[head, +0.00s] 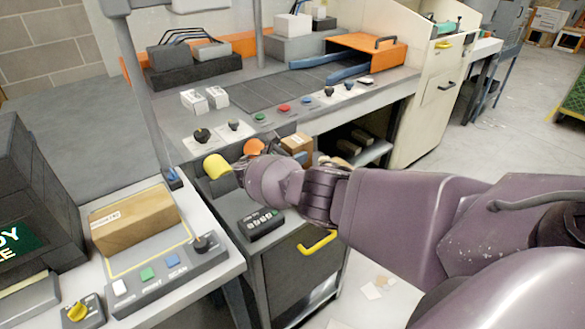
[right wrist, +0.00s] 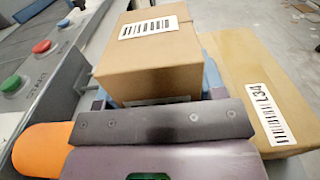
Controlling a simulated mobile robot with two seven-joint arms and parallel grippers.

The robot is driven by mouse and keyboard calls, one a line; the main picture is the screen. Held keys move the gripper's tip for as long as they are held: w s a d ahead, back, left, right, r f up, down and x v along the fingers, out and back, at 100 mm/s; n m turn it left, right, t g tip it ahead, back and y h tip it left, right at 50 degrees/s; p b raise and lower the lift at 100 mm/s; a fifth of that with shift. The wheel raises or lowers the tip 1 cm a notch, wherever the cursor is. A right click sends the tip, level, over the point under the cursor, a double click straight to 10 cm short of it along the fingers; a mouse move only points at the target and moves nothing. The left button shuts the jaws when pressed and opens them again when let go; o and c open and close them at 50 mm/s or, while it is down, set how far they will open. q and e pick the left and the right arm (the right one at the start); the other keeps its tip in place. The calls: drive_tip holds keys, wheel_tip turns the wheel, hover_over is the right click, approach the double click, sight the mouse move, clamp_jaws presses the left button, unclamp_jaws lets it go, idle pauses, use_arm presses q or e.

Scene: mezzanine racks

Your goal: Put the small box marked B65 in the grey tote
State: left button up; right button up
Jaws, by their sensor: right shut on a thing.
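A small brown cardboard box (head: 298,143) is at the front edge of the grey workbench in the head view. It also fills the upper middle of the right wrist view (right wrist: 150,70). It bears a white barcode label whose writing I cannot read, so I cannot tell whether it is B65. My right gripper (head: 286,153) is shut on this box; the fingers are mostly hidden in the head view. My left gripper is not in view. I make out no grey tote in either view.
Another brown box, marked L34 (right wrist: 265,95), lies right of the held one in the wrist view. A larger brown box (head: 133,222) lies on the near-left scan station. The grey workbench (head: 262,126) carries buttons and knobs. A yellow-handled drawer (head: 318,242) is below my wrist.

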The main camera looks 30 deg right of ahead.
wheel_tip(320, 180, down, 4)
drive_tip(key=shift+b, duration=1.05)
drive_tip(key=shift+f, duration=0.3)
drive_tip(key=shift+r, duration=0.2)
drive_tip(key=shift+f, duration=0.1)
drive_tip(key=o, duration=0.7)
drive_tip(key=shift+o, duration=0.2)
